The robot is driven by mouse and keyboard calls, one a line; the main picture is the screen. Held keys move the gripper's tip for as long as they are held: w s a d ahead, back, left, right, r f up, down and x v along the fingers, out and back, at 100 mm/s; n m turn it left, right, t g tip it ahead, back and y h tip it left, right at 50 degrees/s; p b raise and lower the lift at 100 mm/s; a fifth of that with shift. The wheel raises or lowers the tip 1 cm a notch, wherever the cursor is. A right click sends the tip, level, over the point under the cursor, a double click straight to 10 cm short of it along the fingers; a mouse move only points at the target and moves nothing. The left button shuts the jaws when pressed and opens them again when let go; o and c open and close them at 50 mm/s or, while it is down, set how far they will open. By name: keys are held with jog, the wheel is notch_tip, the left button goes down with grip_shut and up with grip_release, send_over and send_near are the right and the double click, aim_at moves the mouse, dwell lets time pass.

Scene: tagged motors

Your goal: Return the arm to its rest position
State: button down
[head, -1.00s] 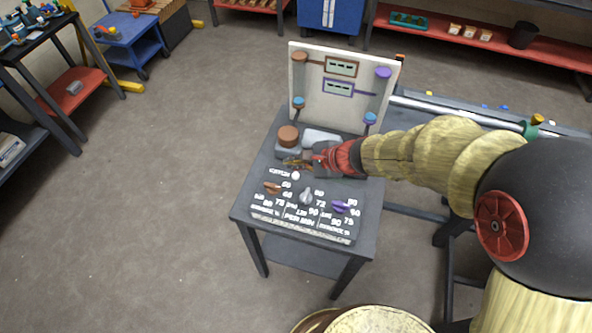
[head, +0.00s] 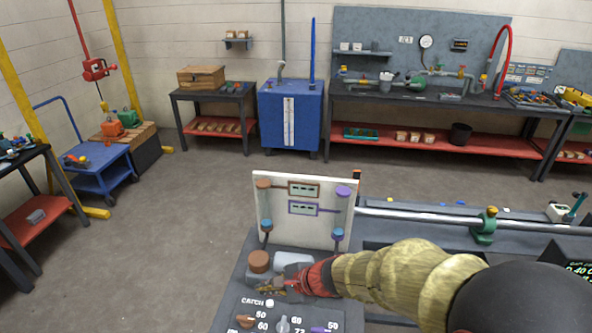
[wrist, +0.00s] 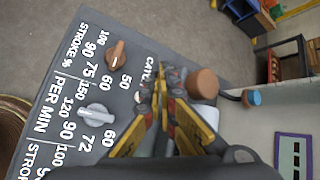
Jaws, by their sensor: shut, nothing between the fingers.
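My arm reaches in from the lower right in the head view. My gripper (head: 262,289) is shut and empty, just above the grey panel table (head: 232,290). In the wrist view my gripper (wrist: 160,82) points over the panel beside the word CATCH, near a brown round knob (wrist: 202,84). Whether the fingertips touch the panel I cannot tell.
A white upright board (head: 300,228) with brown and purple tags stands behind my gripper. A brown pointer dial (wrist: 116,55) and a grey one (wrist: 95,115) stick up from the panel. A metal rod (head: 420,215) runs right of the board. The floor (head: 150,240) at left is clear.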

jog(key=s+n, duration=0.1)
jog(key=s, duration=0.1)
jog(key=s+f+n+g, duration=0.1)
jog(key=s, duration=0.1)
jog(key=s+n+g, duration=0.1)
jog(key=shift+s+d+f+n, duration=0.3)
jog(key=shift+s+d+n, duration=0.1)
jog(key=s+d+r+n+t+h, duration=0.1)
jog(key=s+d+r+n+h, duration=0.1)
jog(key=d+r, duration=0.5)
jog(key=s+d+r+n+t+h, duration=0.1)
jog(key=s+d+r+n+h, duration=0.2)
jog(key=d, duration=1)
jog(key=s+d+r+n+t+h, duration=0.2)
jog(key=s+d+r+n+h, duration=0.1)
jog(key=s+d+r, duration=0.5)
notch_tip(320, 180, up, 3)
jog(key=shift+s+d+f+n, duration=0.15)
jog(key=shift+s+d+n, duration=0.15)
jog(key=shift+d+n, duration=0.7)
jog(key=shift+d, duration=0.1)
dwell(3.0)
